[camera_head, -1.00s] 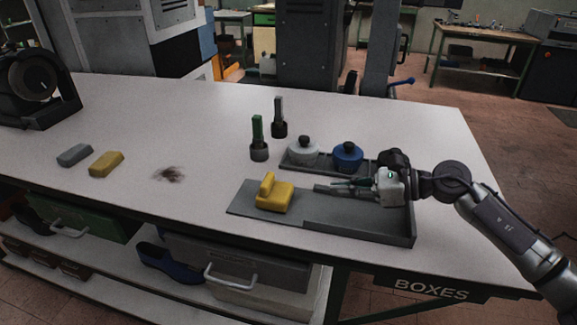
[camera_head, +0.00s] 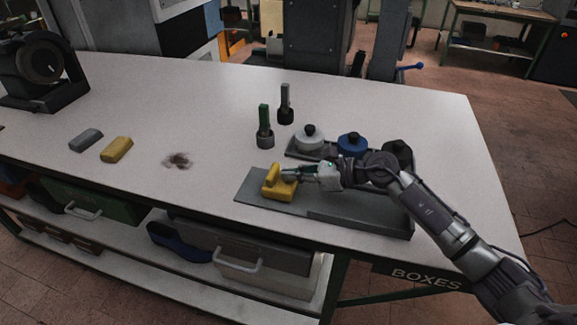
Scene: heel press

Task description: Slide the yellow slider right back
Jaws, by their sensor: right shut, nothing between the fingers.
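The yellow slider (camera_head: 279,189) is a block with a raised upright part. It sits near the left end of the grey tray-like base (camera_head: 350,222) on the table. My right gripper (camera_head: 290,175) comes in from the right and is shut. Its fingertips are at the right side of the slider's raised part; whether they touch it I cannot tell. The gripper covers part of the base behind the slider. My left gripper is not in view.
Behind the base a dark tray holds a white pot (camera_head: 309,139), a blue pot (camera_head: 352,146) and a black pot (camera_head: 397,154). Green-handled (camera_head: 264,127) and dark-handled (camera_head: 285,104) tools stand nearby. Yellow (camera_head: 117,150) and grey (camera_head: 86,140) blocks lie left. The table's front edge is close to the base.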

